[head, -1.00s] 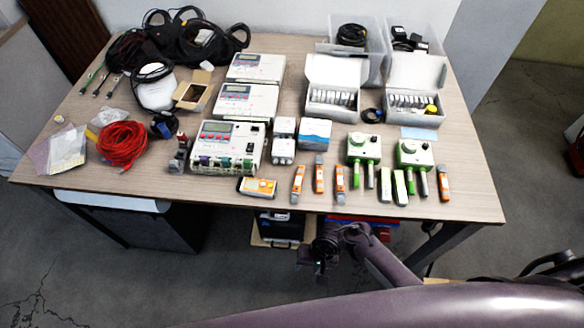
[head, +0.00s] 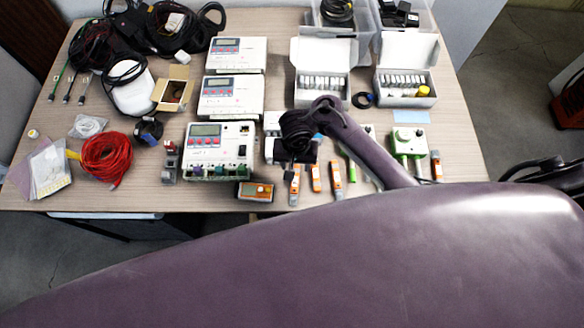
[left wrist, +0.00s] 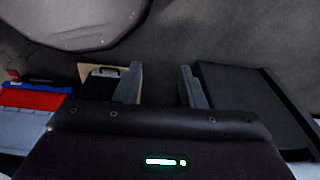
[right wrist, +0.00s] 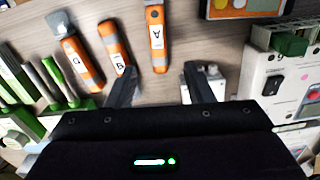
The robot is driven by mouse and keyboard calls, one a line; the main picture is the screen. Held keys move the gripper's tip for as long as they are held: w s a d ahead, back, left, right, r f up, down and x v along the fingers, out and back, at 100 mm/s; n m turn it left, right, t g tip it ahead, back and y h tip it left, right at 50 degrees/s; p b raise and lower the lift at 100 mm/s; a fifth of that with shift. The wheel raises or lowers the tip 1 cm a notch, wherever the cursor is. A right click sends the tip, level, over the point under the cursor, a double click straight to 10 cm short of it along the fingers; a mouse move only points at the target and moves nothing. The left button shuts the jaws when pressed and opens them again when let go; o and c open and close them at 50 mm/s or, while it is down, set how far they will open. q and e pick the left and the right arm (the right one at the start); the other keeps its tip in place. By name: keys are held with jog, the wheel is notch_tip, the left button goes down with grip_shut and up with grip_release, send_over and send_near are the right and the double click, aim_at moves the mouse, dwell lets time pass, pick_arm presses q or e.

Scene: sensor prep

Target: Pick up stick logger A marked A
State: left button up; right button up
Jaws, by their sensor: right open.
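Stick logger A (right wrist: 156,38) is an orange stick with a grey end and a white label marked A. It lies on the table beyond the gap between my right fingertips (right wrist: 158,82). In the head view it appears to be the leftmost orange stick (head: 295,186). A stick marked B (right wrist: 115,48) lies beside it, close to one finger. A third orange stick (right wrist: 75,48) lies further left, its letter unclear. My right gripper (head: 297,152) is over the table, open and empty. My left gripper (left wrist: 160,82) is open and empty, facing the floor below the table.
White control boxes (head: 221,145) stand left of my right gripper; one is close in the right wrist view (right wrist: 280,85). An orange meter (head: 256,191) lies near the table's front edge. Green-and-white devices (head: 408,142) stand to the right. A red cable coil (head: 107,158) lies at left.

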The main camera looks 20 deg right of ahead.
aim_at(296, 177)
jog(key=shift+s+f+b, duration=0.25)
jog(key=shift+f, duration=0.3)
jog(key=shift+s+f+b, duration=0.2)
jog(key=shift+s+f, duration=0.05)
jog(key=shift+f, duration=0.25)
notch_tip(296, 177, down, 2)
jog(key=shift+w+f+b, duration=0.1)
jog(key=shift+f+b, duration=0.15)
jog(key=shift+b, duration=0.2)
notch_tip(296, 177, down, 2)
jog(key=shift+w+f+b, duration=0.1)
jog(key=shift+w+b, duration=0.05)
jog(key=shift+b, duration=0.15)
jog(key=c, duration=0.6)
pick_arm(q)
jog(key=shift+g, duration=0.3)
jog(key=shift+s+f, duration=0.5)
jog(key=shift+s, duration=0.25)
jog(key=shift+s+f, duration=0.5)
jog(key=shift+s, duration=0.25)
jog(key=shift+s+f, duration=0.5)
jog(key=shift+s, duration=0.25)
pick_arm(e)
grip_shut()
